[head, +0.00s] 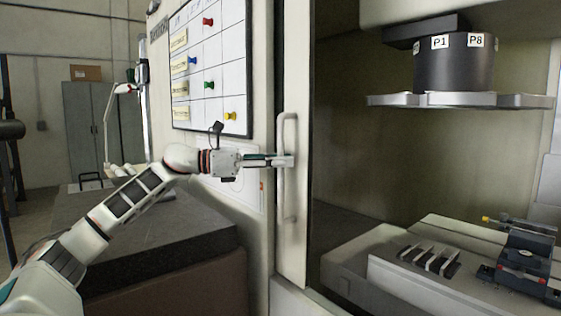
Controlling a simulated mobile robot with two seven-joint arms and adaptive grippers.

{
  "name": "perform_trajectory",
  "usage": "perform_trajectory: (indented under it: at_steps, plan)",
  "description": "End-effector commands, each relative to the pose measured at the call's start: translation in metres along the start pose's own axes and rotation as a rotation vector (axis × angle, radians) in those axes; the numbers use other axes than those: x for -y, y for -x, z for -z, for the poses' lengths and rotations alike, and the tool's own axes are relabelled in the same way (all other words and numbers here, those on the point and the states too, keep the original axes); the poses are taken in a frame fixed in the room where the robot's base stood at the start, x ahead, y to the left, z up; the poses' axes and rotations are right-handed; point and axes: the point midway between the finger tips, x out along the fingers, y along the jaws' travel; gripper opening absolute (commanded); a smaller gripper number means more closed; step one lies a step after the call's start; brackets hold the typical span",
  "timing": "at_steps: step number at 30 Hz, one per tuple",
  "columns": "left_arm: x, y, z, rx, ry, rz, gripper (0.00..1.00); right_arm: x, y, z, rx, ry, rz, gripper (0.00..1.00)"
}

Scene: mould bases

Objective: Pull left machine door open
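The left machine door (294,248) is a pale panel with a long vertical white handle (282,198). Its right edge borders the machine's open interior. My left gripper (287,160) is at the upper part of the handle, its fingers reaching across the bar from the left. The fingers look closed around the bar, though the small size hides the exact contact. My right gripper is not in the picture.
Inside the machine, a black spindle head (453,65) hangs above a bed with a vise (525,262). A whiteboard (211,65) with coloured magnets is on the machine's side. A dark stone table (200,232) stands below my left arm.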

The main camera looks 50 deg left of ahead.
Motion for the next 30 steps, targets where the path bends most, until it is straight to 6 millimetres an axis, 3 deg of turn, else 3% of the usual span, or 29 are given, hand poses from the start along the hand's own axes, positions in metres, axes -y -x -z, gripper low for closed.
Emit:
perform_trajectory:
  at_steps: [11,30]
  plan:
    - [0.0,0.008,0.003,-0.002,0.003,0.002,0.28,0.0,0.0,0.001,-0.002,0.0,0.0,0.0]
    - [0.0,0.072,0.001,0.0,0.002,0.001,0.28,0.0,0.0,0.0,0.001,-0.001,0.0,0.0]
